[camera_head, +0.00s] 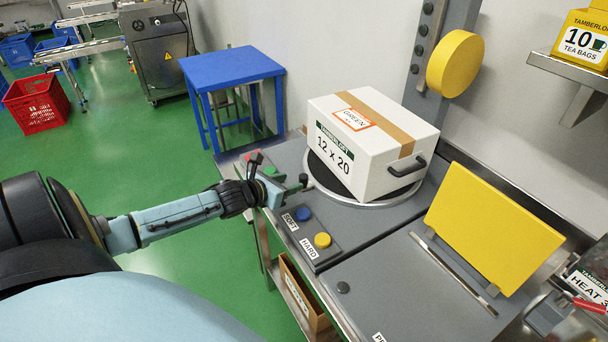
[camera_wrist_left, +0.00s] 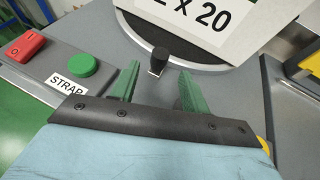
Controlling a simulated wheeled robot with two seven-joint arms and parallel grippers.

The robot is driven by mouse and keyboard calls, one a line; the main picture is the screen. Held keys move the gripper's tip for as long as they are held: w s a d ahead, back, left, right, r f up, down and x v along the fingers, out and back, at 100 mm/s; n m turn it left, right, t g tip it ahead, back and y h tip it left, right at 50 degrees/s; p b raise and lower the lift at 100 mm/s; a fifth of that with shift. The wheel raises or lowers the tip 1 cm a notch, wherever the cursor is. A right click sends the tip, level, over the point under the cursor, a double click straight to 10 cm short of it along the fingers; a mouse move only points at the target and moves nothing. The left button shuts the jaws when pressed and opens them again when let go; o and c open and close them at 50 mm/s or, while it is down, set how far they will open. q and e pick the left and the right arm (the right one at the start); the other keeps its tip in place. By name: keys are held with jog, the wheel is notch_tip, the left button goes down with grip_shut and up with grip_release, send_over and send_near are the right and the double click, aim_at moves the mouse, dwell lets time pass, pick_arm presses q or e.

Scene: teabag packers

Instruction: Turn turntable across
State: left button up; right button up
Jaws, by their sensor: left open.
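The turntable (camera_head: 318,183) is a dark disc with a pale metal rim, set in the grey bench top; it also shows in the left wrist view (camera_wrist_left: 172,32). A white carton (camera_head: 350,160) marked 12 x 20, with a brown tape strip and a black side handle, sits on it. A small black knob (camera_wrist_left: 158,58) stands on a short metal tab at the turntable's near rim. My left gripper (camera_wrist_left: 157,85) is open, its two green fingers on either side of the tab, just short of the knob. No contact is visible. My right gripper is not in view.
A red switch (camera_wrist_left: 25,47) and a green STRAP button (camera_wrist_left: 84,65) lie left of the gripper. Blue (camera_head: 303,214) and yellow (camera_head: 322,240) buttons are near the bench's front edge. A yellow plate (camera_head: 492,225) stands to the right. A yellow disc (camera_head: 455,64) hangs behind the carton.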

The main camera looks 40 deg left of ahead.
aim_at(301, 179)
pick_arm(q)
jog(key=shift+b+x, duration=0.6)
jog(key=shift+x, duration=3.2)
jog(key=shift+c, duration=0.4)
grip_shut()
